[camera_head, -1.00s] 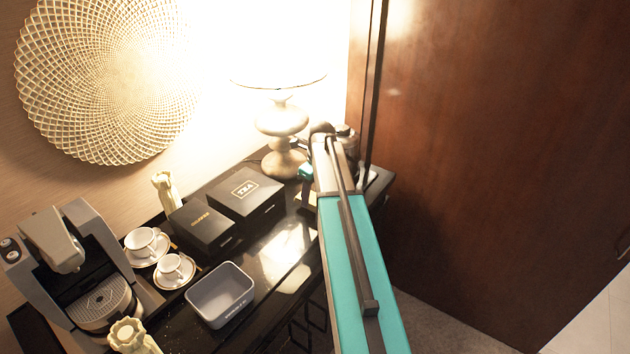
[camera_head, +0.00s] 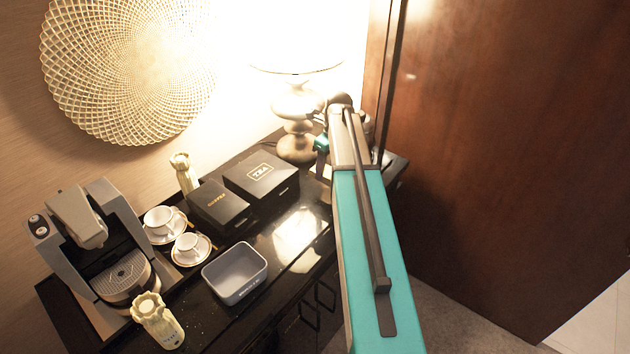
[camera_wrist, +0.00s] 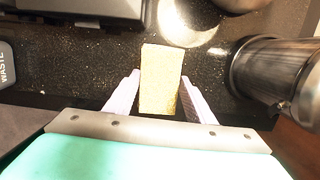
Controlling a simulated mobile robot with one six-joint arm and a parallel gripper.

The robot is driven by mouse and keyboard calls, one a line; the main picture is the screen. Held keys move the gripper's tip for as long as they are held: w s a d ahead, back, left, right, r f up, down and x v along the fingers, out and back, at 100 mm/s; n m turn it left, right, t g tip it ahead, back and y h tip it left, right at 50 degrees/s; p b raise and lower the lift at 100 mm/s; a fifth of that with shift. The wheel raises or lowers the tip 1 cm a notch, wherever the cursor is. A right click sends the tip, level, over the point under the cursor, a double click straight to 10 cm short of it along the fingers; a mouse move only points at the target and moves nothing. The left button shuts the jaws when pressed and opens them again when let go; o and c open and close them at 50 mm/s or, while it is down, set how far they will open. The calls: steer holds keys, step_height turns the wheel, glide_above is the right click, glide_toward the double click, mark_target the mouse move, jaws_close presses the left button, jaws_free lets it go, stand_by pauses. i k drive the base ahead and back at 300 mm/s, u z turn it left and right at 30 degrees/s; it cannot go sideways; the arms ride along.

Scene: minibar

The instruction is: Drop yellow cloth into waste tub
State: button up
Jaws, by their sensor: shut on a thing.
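The yellow cloth (camera_wrist: 162,78) is a small folded block in the wrist view. My gripper (camera_wrist: 161,90) is shut on it, with a pale finger on each side, above the dark counter. In the head view the cloth is hidden and my teal arm reaches toward the counter's far right end. The waste tub (camera_head: 222,291) is an open grey rectangular tub at the front of the counter in the head view, well left of my gripper. Its inside looks empty. Its labelled edge (camera_wrist: 5,70) shows at the far left of the wrist view.
Black boxes (camera_head: 262,180) stand behind the tub, with cups and a coffee machine (camera_head: 78,222) to the left. A lamp (camera_head: 296,105) stands near my gripper. A metal vessel (camera_wrist: 275,70) is close on its right in the wrist view. Bare counter lies right of the tub.

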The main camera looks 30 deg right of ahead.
mark_target(244, 277)
steer(key=k, duration=1)
